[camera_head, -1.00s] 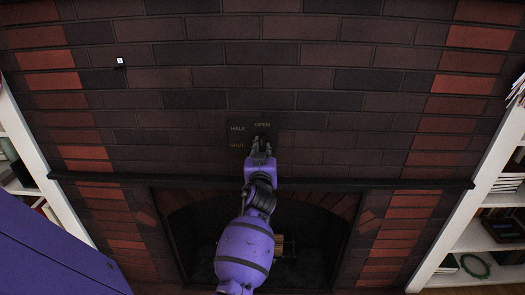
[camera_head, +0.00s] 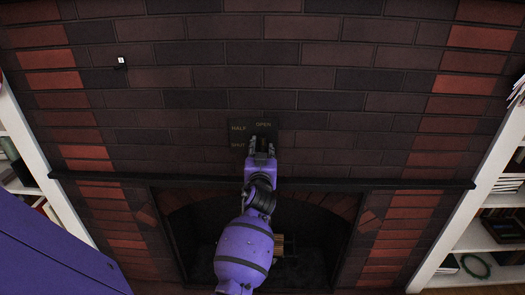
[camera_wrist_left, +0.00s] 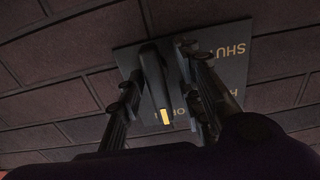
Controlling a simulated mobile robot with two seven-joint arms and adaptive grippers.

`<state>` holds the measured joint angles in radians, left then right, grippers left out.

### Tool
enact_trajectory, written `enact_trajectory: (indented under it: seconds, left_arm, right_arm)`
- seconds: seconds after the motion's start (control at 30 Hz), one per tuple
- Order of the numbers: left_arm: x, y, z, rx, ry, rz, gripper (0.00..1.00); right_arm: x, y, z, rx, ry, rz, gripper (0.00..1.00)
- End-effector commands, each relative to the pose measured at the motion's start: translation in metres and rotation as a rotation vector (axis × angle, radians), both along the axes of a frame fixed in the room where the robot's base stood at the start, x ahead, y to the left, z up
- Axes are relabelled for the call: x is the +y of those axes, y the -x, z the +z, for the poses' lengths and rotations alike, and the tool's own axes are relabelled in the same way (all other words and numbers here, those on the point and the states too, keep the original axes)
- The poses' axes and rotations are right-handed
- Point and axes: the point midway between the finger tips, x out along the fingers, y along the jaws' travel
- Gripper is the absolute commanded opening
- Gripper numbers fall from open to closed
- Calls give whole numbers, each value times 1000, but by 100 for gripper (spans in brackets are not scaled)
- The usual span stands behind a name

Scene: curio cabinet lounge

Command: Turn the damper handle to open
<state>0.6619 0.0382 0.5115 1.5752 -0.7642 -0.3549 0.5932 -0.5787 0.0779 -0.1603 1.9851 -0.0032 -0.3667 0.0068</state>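The dark damper plate (camera_head: 238,133) is on the brick wall, with HALF at upper left, OPEN at upper right and SHUT at lower left. My left gripper (camera_head: 261,143) is in front of the plate's right part, its fingers spread apart. In the left wrist view, the dark damper handle (camera_wrist_left: 154,80) with a yellow tip stands between the fingers (camera_wrist_left: 160,100), with gaps visible beside it. Its tip points down in that view, away from the SHUT word, which matches up toward OPEN in the head view. The OPEN word is mostly hidden in the wrist view. My right gripper is out of view.
A dark mantel shelf (camera_head: 400,184) runs across the wall below the plate, above the fireplace opening (camera_head: 310,240). White bookshelves stand at the left and right (camera_head: 470,240). A small white-faced switch (camera_head: 121,60) is at upper left. The wall around the plate is clear.

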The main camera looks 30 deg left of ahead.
Motion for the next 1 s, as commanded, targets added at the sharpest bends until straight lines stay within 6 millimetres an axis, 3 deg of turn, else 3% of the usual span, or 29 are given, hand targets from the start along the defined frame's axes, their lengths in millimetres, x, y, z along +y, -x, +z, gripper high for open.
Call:
enact_trajectory:
  seconds: [0.27,0.7,1.0]
  left_arm:
    - [-7,10,0,-2,2,-2,33]
    - [-52,85,0,-1,3,1,33]
    - [-63,103,1,-1,0,0,33]
  right_arm:
    - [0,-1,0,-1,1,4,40]
    - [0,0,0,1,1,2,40]
    - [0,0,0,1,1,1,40]
